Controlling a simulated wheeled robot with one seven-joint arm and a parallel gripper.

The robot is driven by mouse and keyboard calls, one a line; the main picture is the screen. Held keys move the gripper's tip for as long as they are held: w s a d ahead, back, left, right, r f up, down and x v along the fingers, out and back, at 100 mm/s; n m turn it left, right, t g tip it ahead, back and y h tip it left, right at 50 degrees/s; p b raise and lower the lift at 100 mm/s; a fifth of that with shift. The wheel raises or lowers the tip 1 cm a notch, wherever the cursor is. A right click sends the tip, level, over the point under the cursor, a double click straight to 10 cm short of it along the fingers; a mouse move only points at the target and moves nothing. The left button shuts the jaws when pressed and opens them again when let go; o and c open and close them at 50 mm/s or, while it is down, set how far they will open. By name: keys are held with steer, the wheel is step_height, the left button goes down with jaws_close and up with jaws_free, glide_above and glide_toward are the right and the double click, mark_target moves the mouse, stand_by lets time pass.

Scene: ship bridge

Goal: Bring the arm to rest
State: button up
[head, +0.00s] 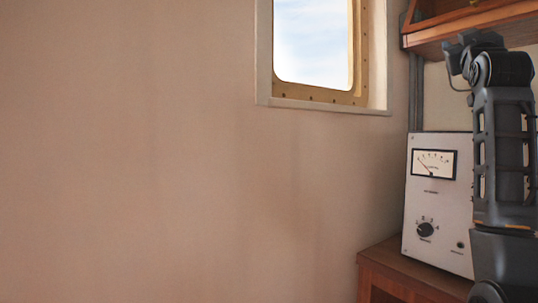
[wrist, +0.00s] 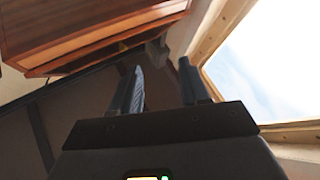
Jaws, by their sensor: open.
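My arm (head: 503,150) stands upright at the right edge of the head view, in front of a white meter panel. Its upper end is folded near a wooden shelf, and I cannot make out the fingers there. In the wrist view my gripper (wrist: 160,85) shows two dark fingers standing apart, with nothing between them. The fingers point up towards the wooden shelf (wrist: 95,30) and the window (wrist: 265,65). I cannot tell how close the fingertips are to the shelf.
The white meter panel (head: 430,217) with a dial and knob stands on a wooden cabinet (head: 385,262) behind my arm. The wooden shelf (head: 480,22) hangs above it. A framed window (head: 313,40) is in the wall. The left shows only bare wall (head: 130,150).

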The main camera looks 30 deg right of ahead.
steer(key=w+a+f+n+y, duration=0.1)
steer(key=w+a+f+y, duration=0.15)
steer(key=f, duration=0.65)
steer(key=w+a+f+n+t+y, duration=0.15)
steer(key=a+f, duration=0.25)
steer(key=f, duration=0.6)
steer(key=w+a+f+y, duration=0.1)
steer(key=w+a+f, duration=0.2)
steer(key=f, duration=0.6)
steer(key=s+a+f+n+y, duration=0.1)
steer(key=s+a+f+y, duration=0.15)
steer(key=a+f, duration=0.65)
steer(key=s+a+f+n+y, duration=0.15)
steer(key=s+a+f, duration=0.3)
steer(key=f, duration=0.75)
steer(key=s+a+f+g+y, duration=0.1)
steer(key=s+a+f+y, duration=0.4)
steer(key=s+a+f, duration=0.95)
steer(key=s+a+r+g+y, duration=0.1)
steer(key=s+a, duration=0.2)
steer(key=s, duration=0.8)
steer(key=s+a+r+g+y, duration=0.1)
steer(key=s+a, duration=0.3)
steer(key=s, duration=0.7)
steer(key=shift+s+r+n+y+p, duration=0.2)
steer(key=shift+r+n+y+p, duration=0.2)
steer(key=shift+y, duration=0.4)
